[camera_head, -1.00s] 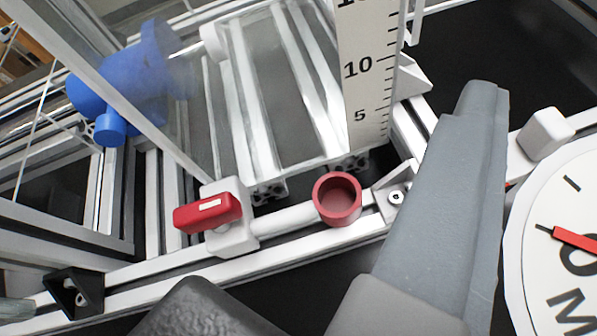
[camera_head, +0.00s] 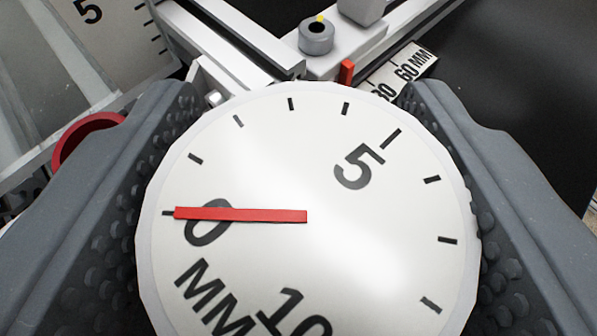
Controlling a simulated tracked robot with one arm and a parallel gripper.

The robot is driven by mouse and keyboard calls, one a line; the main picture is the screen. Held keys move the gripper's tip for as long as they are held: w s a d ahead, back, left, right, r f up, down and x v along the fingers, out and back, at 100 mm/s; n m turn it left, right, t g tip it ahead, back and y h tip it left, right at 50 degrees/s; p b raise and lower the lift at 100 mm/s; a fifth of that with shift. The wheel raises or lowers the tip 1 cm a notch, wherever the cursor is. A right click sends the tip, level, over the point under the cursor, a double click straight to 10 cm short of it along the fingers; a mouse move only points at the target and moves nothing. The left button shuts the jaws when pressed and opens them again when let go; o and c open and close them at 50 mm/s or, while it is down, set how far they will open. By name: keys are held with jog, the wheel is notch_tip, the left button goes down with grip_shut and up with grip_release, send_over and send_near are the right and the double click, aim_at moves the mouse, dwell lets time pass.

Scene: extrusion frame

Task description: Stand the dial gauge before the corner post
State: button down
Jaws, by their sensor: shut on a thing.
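The dial gauge (camera_head: 330,260) has a large round white face with black marks, the numbers 0, 5 and 10, "MM" and a red needle pointing at 0. It fills the lower middle of the view. My gripper (camera_head: 310,150) is shut on it, with one grey studded finger on each side of the dial. The gauge's lower body is hidden by its face. Behind it, white extrusion rails (camera_head: 245,45) meet at a corner. I cannot tell which part there is the corner post, or whether the gauge touches anything below.
A grey ring-shaped part (camera_head: 316,37) and a light grey block (camera_head: 362,8) sit on the rail behind the dial. A small red piece (camera_head: 346,72) and a scale strip marked "60 MM" (camera_head: 412,62) lie nearby. Dark open floor lies at right.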

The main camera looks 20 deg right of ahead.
jog(key=c, duration=0.5)
grip_release()
jog(key=shift+b+v, duration=0.5)
jog(key=shift+v, duration=5.45)
jog(key=shift+a, duration=0.1)
